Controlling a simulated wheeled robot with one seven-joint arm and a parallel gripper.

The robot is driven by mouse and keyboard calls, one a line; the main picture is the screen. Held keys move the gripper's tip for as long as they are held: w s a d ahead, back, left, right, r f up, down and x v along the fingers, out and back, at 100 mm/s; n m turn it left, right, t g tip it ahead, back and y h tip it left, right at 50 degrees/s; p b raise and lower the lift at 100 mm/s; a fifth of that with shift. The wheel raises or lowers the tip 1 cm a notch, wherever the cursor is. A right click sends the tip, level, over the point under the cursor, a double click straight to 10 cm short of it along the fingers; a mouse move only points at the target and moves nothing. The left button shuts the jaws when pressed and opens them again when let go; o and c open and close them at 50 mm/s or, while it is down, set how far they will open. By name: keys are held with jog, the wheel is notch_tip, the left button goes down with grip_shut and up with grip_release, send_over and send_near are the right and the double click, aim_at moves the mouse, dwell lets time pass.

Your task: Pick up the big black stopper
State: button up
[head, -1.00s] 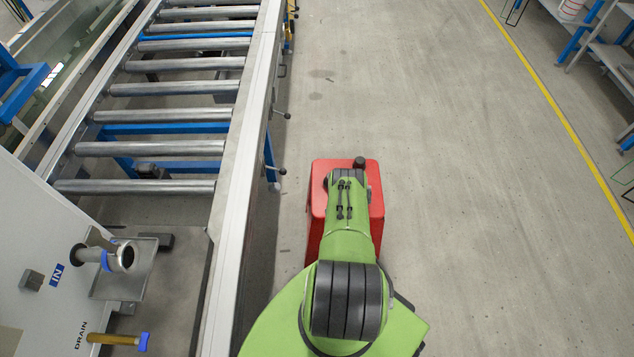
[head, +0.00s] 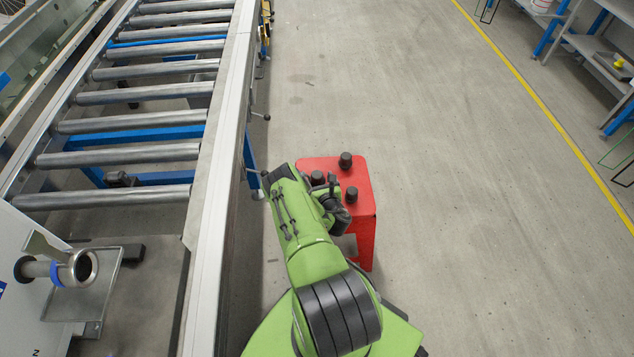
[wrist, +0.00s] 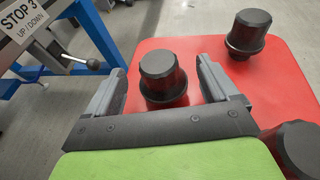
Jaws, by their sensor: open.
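Three black stoppers stand on a red stool top (head: 368,205). In the wrist view, one black stopper (wrist: 163,76) stands upright between the fingers of my gripper (wrist: 160,72). My gripper is open, with a finger on each side and no clear grip on it. A second stopper (wrist: 249,33) stands beyond the right finger, and a third (wrist: 297,148) is cut off at the lower right. In the head view, the far stopper (head: 345,160) and the right stopper (head: 351,194) show clear, while the left one (head: 317,178) is partly hidden by my wrist. I cannot tell surely which is biggest.
A roller conveyor (head: 130,126) with a metal side rail runs close along the left of the stool. A lever handle (wrist: 88,64) sticks out near the gripper's left. Open floor (head: 440,170) lies to the right, up to a yellow line and shelves.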

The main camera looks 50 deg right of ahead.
jog(key=c, duration=1)
notch_tip(320, 180, up, 28)
jog(key=p, duration=1)
jog(key=shift+r+p, duration=0.1)
jog(key=shift+p, duration=0.3)
